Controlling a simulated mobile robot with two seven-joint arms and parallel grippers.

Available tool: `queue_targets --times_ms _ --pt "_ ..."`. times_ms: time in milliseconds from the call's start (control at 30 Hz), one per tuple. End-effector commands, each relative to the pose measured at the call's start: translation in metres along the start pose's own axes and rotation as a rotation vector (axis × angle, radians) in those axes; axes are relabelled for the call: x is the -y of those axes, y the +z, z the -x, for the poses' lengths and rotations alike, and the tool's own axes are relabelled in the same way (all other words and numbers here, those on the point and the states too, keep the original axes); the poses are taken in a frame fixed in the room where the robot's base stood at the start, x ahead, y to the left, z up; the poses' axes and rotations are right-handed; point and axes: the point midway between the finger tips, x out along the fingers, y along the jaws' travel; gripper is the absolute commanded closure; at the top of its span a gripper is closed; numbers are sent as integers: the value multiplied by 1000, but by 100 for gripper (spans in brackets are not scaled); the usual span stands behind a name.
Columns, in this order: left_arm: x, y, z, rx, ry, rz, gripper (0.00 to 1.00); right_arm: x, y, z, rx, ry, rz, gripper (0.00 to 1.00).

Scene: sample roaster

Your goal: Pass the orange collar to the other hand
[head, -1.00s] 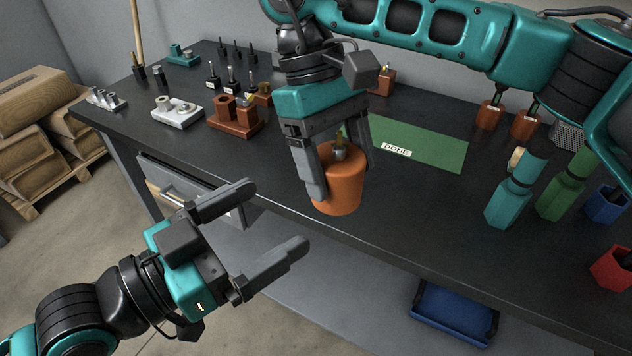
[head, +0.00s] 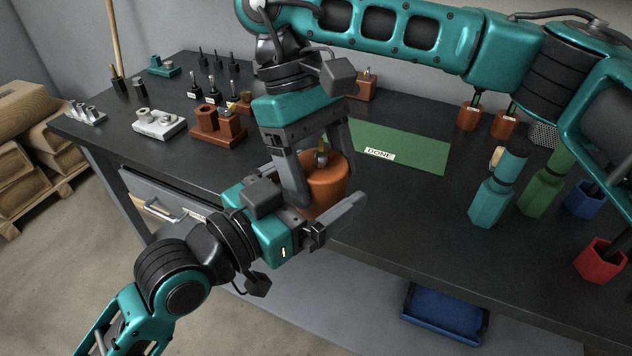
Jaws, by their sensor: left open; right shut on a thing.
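The orange collar (head: 327,184) is a short, thick orange cylinder with a small metal and green piece standing in its top. My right gripper (head: 318,168) comes down from above and is shut on the collar, holding it near the bench's front edge. My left gripper (head: 325,200) reaches in from the lower left and is open, with its fingers at the collar's lower part. One left finger shows in front of the collar; the other is mostly hidden. I cannot tell whether the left fingers touch it.
A green mat marked DONE (head: 410,157) lies on the dark bench (head: 395,218). Teal (head: 490,202) and green (head: 540,190) holders, a blue cup (head: 584,201) and a red cup (head: 600,261) stand at right. A brown block (head: 218,128) and white fixture (head: 158,124) stand at left.

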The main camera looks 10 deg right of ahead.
Motion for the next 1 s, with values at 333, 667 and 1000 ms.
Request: queue_targets --times_ms 333,667,1000 --pt "0 0 0 0 0 0 17 0 0 1 -1 0 0 83" --pt "-1 0 0 0 2 1 49 0 0 1 -3 0 -1 83" --pt "-2 -2 0 -6 5 1 75 0 -1 1 -6 -1 -3 21"
